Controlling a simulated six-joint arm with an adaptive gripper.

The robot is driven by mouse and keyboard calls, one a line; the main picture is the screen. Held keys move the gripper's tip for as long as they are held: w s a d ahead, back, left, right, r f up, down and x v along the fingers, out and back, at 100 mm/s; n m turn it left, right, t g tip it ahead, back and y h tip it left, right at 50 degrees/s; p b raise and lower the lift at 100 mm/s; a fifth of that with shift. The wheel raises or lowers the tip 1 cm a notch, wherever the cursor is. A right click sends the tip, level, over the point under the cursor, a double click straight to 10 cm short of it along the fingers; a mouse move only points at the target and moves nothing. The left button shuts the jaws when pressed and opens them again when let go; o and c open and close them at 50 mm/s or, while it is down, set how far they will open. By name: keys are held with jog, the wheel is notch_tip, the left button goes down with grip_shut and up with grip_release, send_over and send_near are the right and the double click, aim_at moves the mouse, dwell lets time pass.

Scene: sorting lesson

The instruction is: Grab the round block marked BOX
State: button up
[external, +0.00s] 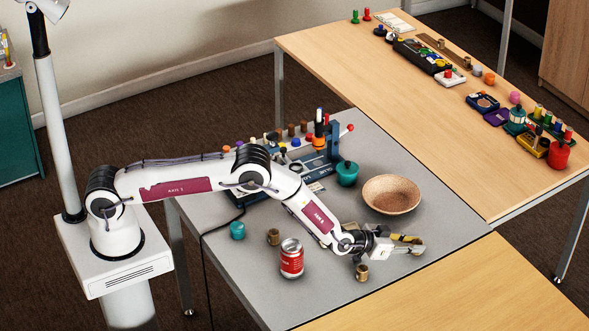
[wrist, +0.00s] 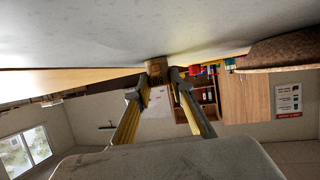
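My gripper (external: 414,245) reaches low over the grey table at the right, its fingers pointing right. In the wrist view, which looks upside down, the two fingers (wrist: 158,87) are spread apart. A small brown round block (wrist: 156,68) stands on the table at the gap between the fingertips; I cannot tell whether they touch it. In the external view it is mostly hidden by the fingers. Two similar brown round blocks stand on the table, one left of the can (external: 273,237) and one in front of my wrist (external: 361,272). No BOX marking is readable on any of them.
A red and white can (external: 291,258) stands left of my wrist. A wide brown bowl (external: 391,195) lies behind my gripper. A teal jar (external: 347,174), a small teal pot (external: 237,230) and a cluttered blue rack (external: 318,160) stand further back. The table's front right is clear.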

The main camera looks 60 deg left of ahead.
aim_at(414, 244)
jog(key=shift+r, duration=0.1)
dwell(0.3)
jog(key=shift+r, duration=4.9)
